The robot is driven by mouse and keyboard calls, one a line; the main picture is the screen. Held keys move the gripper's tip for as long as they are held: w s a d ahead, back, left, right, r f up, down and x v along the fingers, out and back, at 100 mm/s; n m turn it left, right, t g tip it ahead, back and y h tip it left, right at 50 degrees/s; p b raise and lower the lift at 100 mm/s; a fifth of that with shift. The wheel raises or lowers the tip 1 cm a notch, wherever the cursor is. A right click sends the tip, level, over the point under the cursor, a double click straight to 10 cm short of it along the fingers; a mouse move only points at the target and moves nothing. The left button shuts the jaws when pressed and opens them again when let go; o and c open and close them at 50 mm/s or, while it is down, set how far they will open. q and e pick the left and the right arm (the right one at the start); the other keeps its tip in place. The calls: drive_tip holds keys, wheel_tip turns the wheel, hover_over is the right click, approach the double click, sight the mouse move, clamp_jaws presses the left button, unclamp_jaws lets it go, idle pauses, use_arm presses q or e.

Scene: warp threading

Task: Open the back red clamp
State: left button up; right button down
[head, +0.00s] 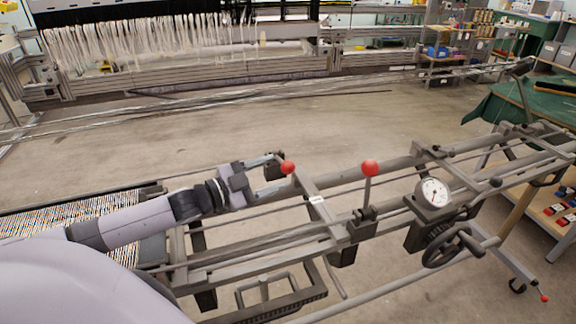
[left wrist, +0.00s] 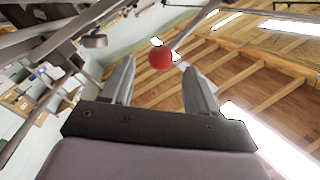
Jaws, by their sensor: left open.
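Two clamps with red ball knobs show on the metal frame in the head view. One red knob (head: 288,167) is at the frame's far side, apparently the back clamp. The other red knob (head: 370,167) tops an upright lever nearer the gauge. My left gripper (head: 281,172) is open, with its fingers at either side of the far knob. In the left wrist view the red knob (left wrist: 160,59) appears between and just past the open fingertips (left wrist: 160,70), its thin rod running up to the right. Contact cannot be told. My right gripper is not in view.
A round dial gauge (head: 433,192) and a dark handwheel (head: 453,246) sit on the frame to the right. Frame bars (head: 330,185) run close around the gripper. Striped warp threads (head: 60,212) lie at left. The floor (head: 250,118) behind is mostly clear.

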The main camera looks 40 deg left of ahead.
sight(289, 167)
use_arm(q)
drive_tip(key=shift+x, duration=2.7)
drive_tip(key=shift+a, duration=0.1)
